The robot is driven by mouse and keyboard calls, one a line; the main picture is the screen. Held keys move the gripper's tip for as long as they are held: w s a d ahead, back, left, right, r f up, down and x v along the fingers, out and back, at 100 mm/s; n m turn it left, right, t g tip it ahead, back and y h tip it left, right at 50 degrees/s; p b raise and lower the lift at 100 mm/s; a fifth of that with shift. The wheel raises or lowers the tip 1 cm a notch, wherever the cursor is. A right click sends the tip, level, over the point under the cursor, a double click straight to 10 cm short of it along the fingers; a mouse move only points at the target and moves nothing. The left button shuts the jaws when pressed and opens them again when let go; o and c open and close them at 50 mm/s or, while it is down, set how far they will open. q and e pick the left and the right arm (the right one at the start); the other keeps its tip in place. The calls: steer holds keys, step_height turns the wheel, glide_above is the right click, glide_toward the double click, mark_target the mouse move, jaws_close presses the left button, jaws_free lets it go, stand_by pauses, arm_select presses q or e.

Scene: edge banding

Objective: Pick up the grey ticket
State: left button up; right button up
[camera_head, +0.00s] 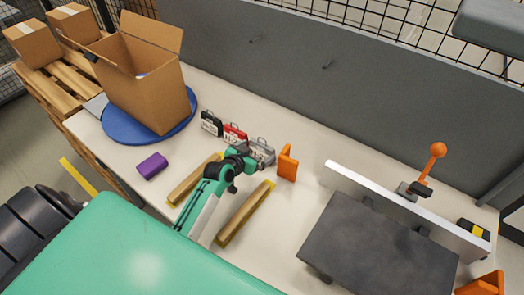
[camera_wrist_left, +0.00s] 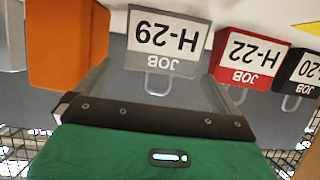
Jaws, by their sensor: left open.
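The grey ticket (camera_wrist_left: 168,45) reads "JOB H-29" upside down in the left wrist view and has a wire loop. In the head view the grey ticket (camera_head: 265,151) is partly hidden by my left gripper (camera_head: 248,158). In the left wrist view my left gripper (camera_wrist_left: 158,82) is open, with one finger towards each side of the grey ticket. I cannot tell whether a finger touches it. A red ticket (camera_wrist_left: 247,58), "H-22", and a black ticket (camera_wrist_left: 303,72) stand to the right there. My right gripper is not in view.
An orange block (camera_head: 287,163) stands close beside the grey ticket. Two wooden strips (camera_head: 243,215) lie nearer on the white table.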

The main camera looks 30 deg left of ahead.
mark_target(261, 147)
arm_select(q)
steer(key=shift+w, duration=0.45)
steer(key=shift+p+x, duration=0.85)
steer(key=shift+x, duration=1.25)
steer(key=shift+a, duration=0.1)
steer(key=shift+c, duration=0.2)
steer(key=c, duration=0.6)
